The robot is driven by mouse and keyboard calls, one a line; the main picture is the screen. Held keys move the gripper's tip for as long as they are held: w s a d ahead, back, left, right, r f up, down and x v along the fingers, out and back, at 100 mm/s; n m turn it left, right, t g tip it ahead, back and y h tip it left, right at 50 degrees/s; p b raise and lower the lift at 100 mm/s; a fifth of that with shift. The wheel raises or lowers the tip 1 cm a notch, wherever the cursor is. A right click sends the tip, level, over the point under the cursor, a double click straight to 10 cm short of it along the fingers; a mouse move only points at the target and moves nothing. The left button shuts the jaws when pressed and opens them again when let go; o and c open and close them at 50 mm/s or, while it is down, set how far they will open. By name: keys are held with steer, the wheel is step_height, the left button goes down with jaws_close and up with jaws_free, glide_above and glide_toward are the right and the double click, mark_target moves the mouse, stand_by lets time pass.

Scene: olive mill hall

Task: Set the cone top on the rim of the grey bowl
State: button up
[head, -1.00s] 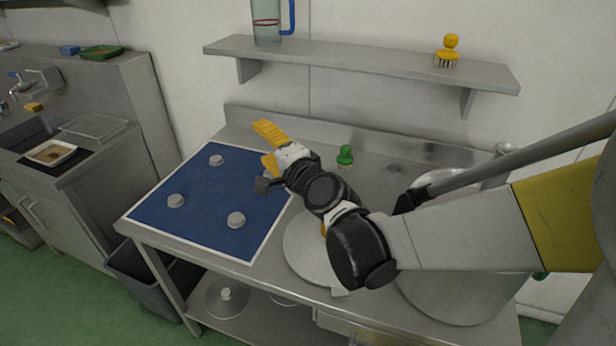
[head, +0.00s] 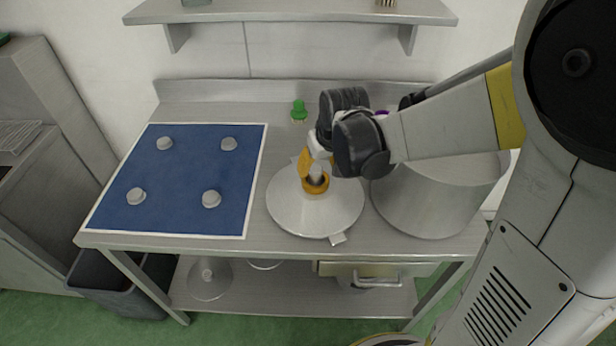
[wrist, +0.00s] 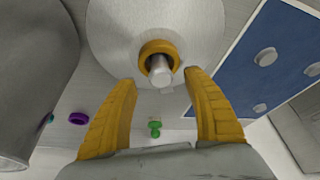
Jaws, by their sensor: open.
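The cone top (head: 290,211) is a wide, shallow pale-metal cone lying on the steel table. An orange-yellow collar surrounds its upright metal knob, and a small tab shows at its front edge. It also shows in the wrist view (wrist: 115,35). The large grey metal vessel to its right, which I take as the grey bowl (head: 430,212), is partly hidden by my arm; its side shows in the wrist view (wrist: 35,80). My gripper (head: 313,173) is open above the cone top's middle. In the wrist view, the knob lies between and just beyond the yellow fingertips (wrist: 160,78).
A blue mat (head: 185,190) with several grey knobs lies on the left. A green stopper (head: 299,109) stands behind the cone top. A purple ring (wrist: 78,118) lies near the vessel. A wall shelf (head: 290,12) hangs behind. Bare table shows behind the cone top.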

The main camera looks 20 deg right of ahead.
mark_target(316, 170)
steer(key=b+x, duration=0.2)
steer(key=x, duration=0.3)
steer(key=shift+r, duration=0.15)
jaws_close()
